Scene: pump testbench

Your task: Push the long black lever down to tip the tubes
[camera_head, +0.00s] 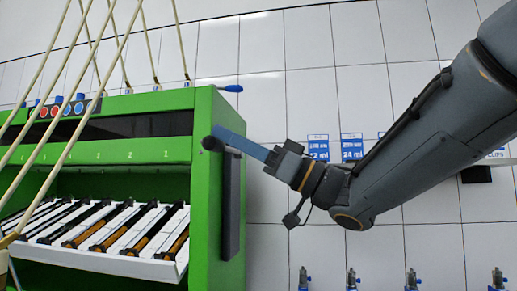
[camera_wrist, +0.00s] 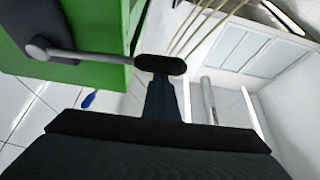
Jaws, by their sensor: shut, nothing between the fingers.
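In the wrist view the lever's grey arm (camera_wrist: 95,56) runs from a round hub to a black oval handle. My gripper (camera_head: 218,133) is shut and empty, and its fingertips overlap the handle in both views. I cannot tell whether they touch it. The tubes (camera_head: 130,232), black and amber, lie in a sloping white rack inside the machine.
A blue-tipped handle (camera_head: 230,88) sticks out at the machine's top right. Red and blue buttons (camera_head: 68,109) sit on top at left, with thin beige rods nearby. Blue labels (camera_head: 318,147) and small fittings (camera_head: 352,279) line the tiled wall at right.

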